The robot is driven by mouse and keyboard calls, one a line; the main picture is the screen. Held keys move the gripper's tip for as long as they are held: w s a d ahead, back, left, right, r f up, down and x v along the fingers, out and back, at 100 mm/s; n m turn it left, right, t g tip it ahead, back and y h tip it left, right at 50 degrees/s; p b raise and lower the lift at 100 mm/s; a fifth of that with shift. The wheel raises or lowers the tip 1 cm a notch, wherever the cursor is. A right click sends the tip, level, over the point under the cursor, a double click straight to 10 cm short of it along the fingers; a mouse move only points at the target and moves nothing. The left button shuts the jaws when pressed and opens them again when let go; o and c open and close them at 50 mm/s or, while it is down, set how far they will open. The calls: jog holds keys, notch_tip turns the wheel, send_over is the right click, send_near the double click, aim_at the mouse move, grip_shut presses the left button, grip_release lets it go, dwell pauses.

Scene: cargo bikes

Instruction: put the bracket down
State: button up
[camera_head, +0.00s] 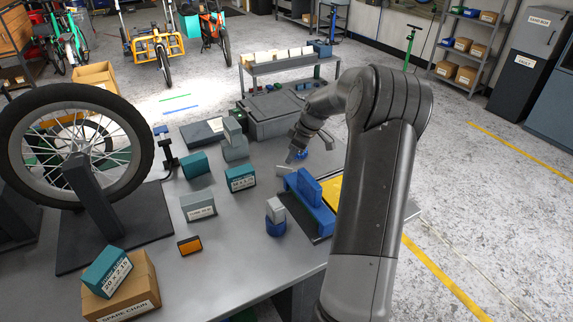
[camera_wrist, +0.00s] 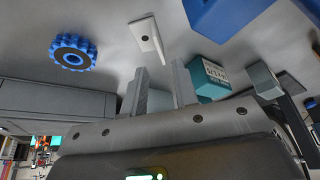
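The bracket (camera_wrist: 146,34) is a small pale plate with a dark hole and a narrow folded edge. In the wrist view it appears to lie on the grey bench top, just beyond my fingertips. My gripper (camera_wrist: 158,66) is open, its two fingers apart with nothing clamped between them. The bracket's near end lies in front of the gap, and I see no finger touching it. In the head view my gripper (camera_head: 292,157) is low over the bench, and the bracket (camera_head: 285,170) is a small light piece just below it.
A blue toothed knob (camera_wrist: 72,53) lies near the bracket. A blue block fixture (camera_head: 310,190) stands close by, with a teal box (camera_head: 240,178) to its left. A grey lidded case (camera_head: 268,115) is behind. The bench (camera_head: 235,235) has bare room in front.

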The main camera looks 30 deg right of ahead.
jog(key=s+a+r+m+h, duration=0.3)
jog(key=s+a+r+m, duration=0.1)
jog(key=s+a+r, duration=1.25)
jog(key=s+a+m+t, duration=0.1)
jog(key=s+a, duration=0.3)
jog(key=s, duration=0.5)
jog(key=s+a+m+t, duration=0.1)
jog(key=s+a+m, duration=0.3)
jog(key=s, duration=0.4)
jog(key=shift+s+a+r, duration=0.2)
jog(key=shift+s+a, duration=0.2)
jog(key=shift+a, duration=0.25)
